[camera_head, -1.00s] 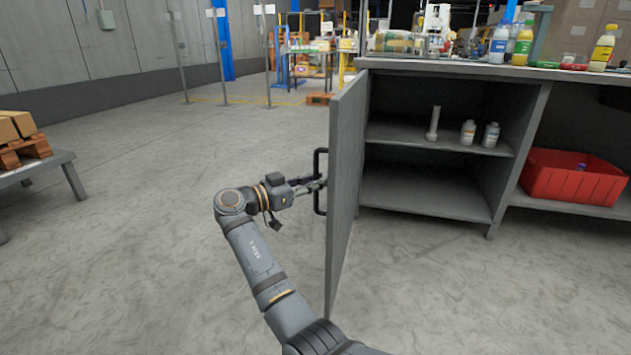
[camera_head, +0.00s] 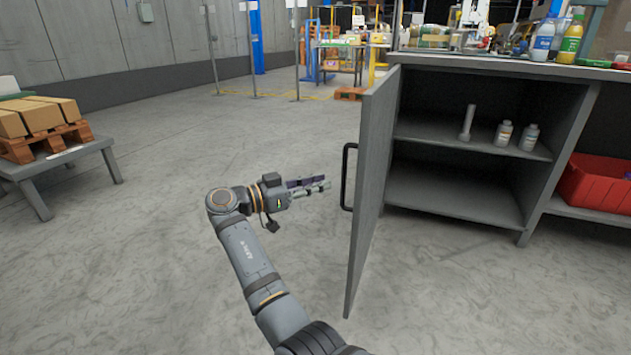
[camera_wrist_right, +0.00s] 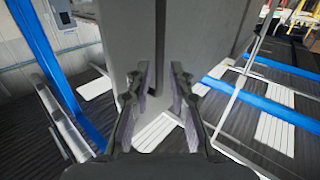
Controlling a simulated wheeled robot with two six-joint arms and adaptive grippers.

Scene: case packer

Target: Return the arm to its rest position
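My right gripper (camera_head: 328,185) is at the end of the arm in the middle of the head view. Its fingers point right, toward the black handle (camera_head: 345,178) of the grey cabinet door (camera_head: 375,180), with a small gap between fingertips and handle. In the right wrist view the two fingers of the gripper (camera_wrist_right: 162,75) stand apart with nothing between them. The door stands wide open on the cabinet (camera_head: 455,205). My left gripper is not in view.
The cabinet's upper shelf (camera_head: 430,133) holds a white pestle-like item (camera_head: 467,123) and two small white bottles. A red bin (camera_head: 595,185) sits at the right. A low table (camera_head: 75,160) with boxes on a pallet stands at the left. The floor between is clear.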

